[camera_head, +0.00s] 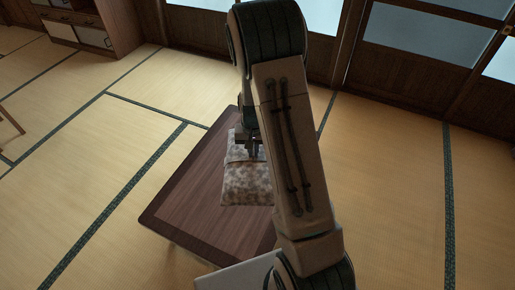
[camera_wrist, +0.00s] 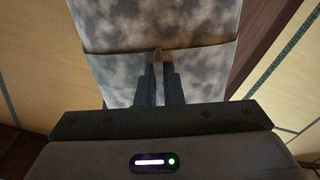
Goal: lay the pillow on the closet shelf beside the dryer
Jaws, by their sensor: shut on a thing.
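The pillow (camera_head: 245,184) is mottled grey-brown and lies on the dark wooden low table, partly hidden behind my arm in the head view. My gripper (camera_head: 254,150) reaches down onto it and is shut on a pinched fold near its far part. In the wrist view the pillow (camera_wrist: 192,72) fills the upper middle, and my gripper's fingers (camera_wrist: 158,80) are close together on its fabric, with a dark crease running across beside the fingertips. I cannot tell whether the pillow is lifted off the table. No dryer or closet shelf can be made out in either view.
The low table (camera_head: 185,205) stands on tatami (camera_head: 80,170). A wooden cabinet (camera_head: 95,30) with pale sliding doors is at the far left. Wood-framed glass doors (camera_head: 430,50) line the back right. A wooden leg (camera_head: 10,118) shows at the left edge. Open floor surrounds the table.

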